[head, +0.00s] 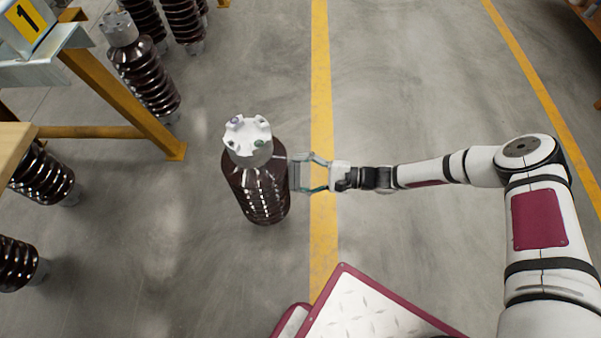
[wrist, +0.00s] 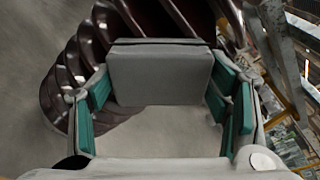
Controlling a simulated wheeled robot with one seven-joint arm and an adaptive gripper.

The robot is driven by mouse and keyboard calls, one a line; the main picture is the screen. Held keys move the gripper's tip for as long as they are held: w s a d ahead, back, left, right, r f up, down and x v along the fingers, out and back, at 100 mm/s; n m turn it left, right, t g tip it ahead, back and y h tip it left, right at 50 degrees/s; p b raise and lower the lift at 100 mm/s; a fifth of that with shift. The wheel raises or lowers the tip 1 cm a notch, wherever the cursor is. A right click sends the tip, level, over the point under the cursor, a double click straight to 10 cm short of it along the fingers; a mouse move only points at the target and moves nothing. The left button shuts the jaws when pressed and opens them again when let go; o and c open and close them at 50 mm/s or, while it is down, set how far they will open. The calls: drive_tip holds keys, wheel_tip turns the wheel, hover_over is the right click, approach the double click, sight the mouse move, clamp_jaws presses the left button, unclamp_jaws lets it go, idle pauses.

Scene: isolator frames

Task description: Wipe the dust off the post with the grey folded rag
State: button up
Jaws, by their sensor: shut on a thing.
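The post (head: 262,185) is a dark brown ribbed insulator with a white metal cap, standing upright on the floor left of my gripper. Its ribs (wrist: 160,18) also fill the upper part of the wrist view. My gripper (head: 308,172) is shut on the grey folded rag (head: 297,170) and holds it at the post's right side. In the wrist view the rag (wrist: 160,75) sits between the teal finger pads, in front of the ribs. I cannot tell whether the rag touches the post. No dust can be made out on the side that shows.
A yellow-legged frame (head: 125,100) stands there too.

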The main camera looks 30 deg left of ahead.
sight(299, 167)
drive_tip(key=shift+a+r+p, duration=0.15)
drive_tip(key=shift+r+p, duration=2.1)
drive_tip(key=shift+r, duration=1.2)
drive_tip(key=shift+f+b, duration=1.7)
drive_tip(key=shift+f, duration=0.25)
drive_tip(key=shift+f+b, duration=1.55)
drive_tip(key=shift+f, duration=0.2)
drive_tip(key=shift+s+f+b, duration=0.1)
drive_tip(key=shift+f+b, duration=0.55)
drive_tip(key=shift+f, duration=1.05)
drive_tip(key=shift+r+p, duration=1.3)
drive_tip(key=shift+r, duration=0.35)
drive_tip(key=shift+a+r+p, duration=0.1)
drive_tip(key=shift+r+p, duration=1.35)
drive_tip(key=shift+r, duration=0.65)
drive_tip(key=shift+r+p, duration=1.15)
drive_tip(key=shift+r, duration=0.6)
